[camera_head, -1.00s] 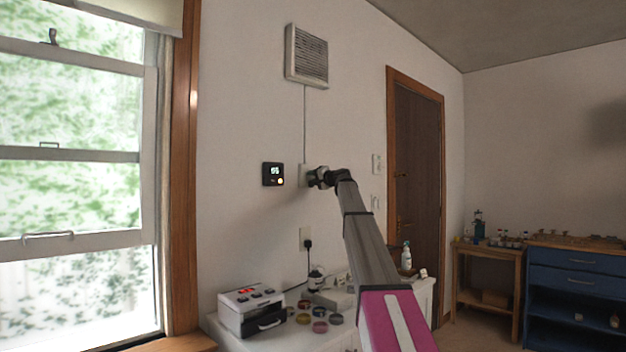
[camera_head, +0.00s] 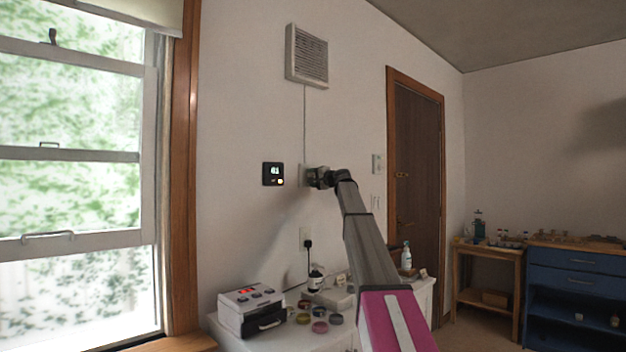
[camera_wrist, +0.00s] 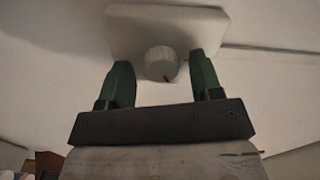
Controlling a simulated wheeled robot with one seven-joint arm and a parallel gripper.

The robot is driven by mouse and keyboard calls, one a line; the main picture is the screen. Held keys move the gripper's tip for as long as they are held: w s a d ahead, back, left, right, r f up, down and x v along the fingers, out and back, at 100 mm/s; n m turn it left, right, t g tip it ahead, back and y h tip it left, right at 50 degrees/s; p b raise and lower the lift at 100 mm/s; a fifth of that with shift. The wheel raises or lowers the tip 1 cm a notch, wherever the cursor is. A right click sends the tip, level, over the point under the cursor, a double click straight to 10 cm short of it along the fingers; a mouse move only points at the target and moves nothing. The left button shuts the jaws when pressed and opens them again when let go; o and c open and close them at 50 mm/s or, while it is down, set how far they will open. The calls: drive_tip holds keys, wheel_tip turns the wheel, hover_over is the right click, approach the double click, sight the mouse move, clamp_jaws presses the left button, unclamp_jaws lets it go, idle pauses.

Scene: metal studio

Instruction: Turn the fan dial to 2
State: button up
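The fan dial (camera_wrist: 160,62) is a round, pale knob on a white wall plate (camera_wrist: 185,22) in the wrist view, with a small dark mark at its lower edge. My gripper (camera_wrist: 161,68) is open, with one green finger on each side of the dial. Gaps show between the fingers and the knob, so neither visibly touches it. In the head view, my gripper (camera_head: 318,178) is at the plate (camera_head: 304,171) and hides the dial. I cannot read the dial's setting. A fan vent (camera_head: 307,56) is on the wall above, with a cord running down to the plate.
A black lit display (camera_head: 273,174) is just left of the plate. A socket (camera_head: 304,238) with a plug is below. A white cabinet (camera_head: 340,340) holds a boxy device (camera_head: 252,310), small round tins and bottles. A brown door (camera_head: 418,165) is to the right.

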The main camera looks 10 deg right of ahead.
idle(0.3)
drive_tip(key=v, duration=1)
drive_tip(key=shift+s+d, duration=0.25)
drive_tip(key=shift+s, duration=0.05)
drive_tip(key=shift+f, duration=0.1)
